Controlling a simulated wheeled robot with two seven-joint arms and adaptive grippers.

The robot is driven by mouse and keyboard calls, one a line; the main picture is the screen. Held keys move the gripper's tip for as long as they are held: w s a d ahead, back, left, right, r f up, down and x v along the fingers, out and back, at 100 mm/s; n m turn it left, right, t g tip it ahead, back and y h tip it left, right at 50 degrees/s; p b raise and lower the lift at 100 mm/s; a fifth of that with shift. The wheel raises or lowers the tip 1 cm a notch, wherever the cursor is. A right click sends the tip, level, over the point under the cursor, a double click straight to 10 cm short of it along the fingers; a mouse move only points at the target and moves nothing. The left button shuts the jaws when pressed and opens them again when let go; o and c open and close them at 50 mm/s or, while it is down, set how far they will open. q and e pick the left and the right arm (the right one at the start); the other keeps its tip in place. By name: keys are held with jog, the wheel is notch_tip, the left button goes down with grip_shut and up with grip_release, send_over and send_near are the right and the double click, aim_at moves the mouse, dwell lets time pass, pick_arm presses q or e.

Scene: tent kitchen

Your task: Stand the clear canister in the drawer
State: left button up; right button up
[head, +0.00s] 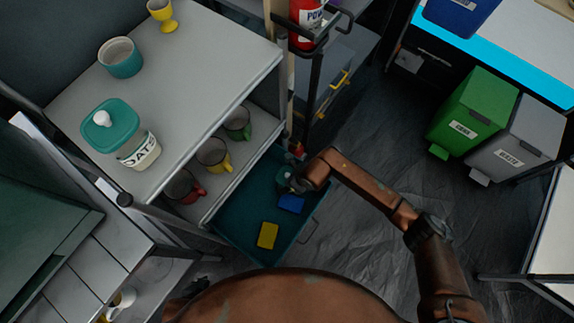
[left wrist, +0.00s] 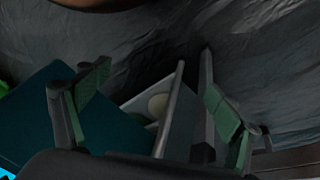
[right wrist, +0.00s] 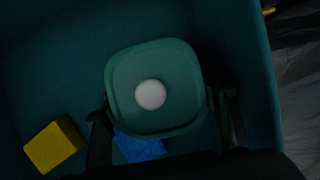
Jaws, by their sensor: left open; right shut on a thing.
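The canister (head: 284,174), with a teal lid and a white knob, is inside the open teal drawer (head: 237,215), near its far end. In the right wrist view the canister's lid (right wrist: 150,93) faces the camera and its body is hidden below. My right gripper (head: 296,182) is shut on the canister, with a finger on each side of it. The canister looks upright; I cannot tell whether its base touches the drawer floor. My left gripper (left wrist: 158,95) is open and empty, and shows only in its own wrist view.
A blue block (head: 291,203) and a yellow block (head: 267,235) lie in the drawer beside the canister. Mugs (head: 213,154) stand on the shelf behind the drawer. An oats jar (head: 137,150), a teal bowl (head: 121,58) and a yellow cup (head: 162,15) stand on the counter.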

jog(key=o, duration=1.5)
jog(key=shift+r, duration=0.25)
pick_arm(q)
jog(key=s+a+r+g+y+p, duration=0.1)
jog(key=s+a+r+g+p, duration=0.1)
jog(key=s+a+r+p, duration=0.4)
pick_arm(e)
jog(key=b+v, duration=0.2)
jog(key=v, duration=0.4)
jog(key=shift+r, duration=0.25)
jog(key=p+v, duration=0.1)
jog(key=v, duration=0.2)
jog(key=shift+r, duration=0.15)
pick_arm(q)
jog(key=shift+g+y, duration=0.3)
jog(key=shift+g, duration=0.3)
jog(key=shift+s+d+f+p, duration=0.1)
jog(key=shift+s+f+p, duration=0.15)
jog(key=shift+f, duration=0.8)
jog(key=shift+s+f+p, duration=0.15)
jog(key=shift+s+f, duration=0.1)
jog(key=shift+f, duration=0.75)
pick_arm(e)
jog(key=shift+v, duration=0.9)
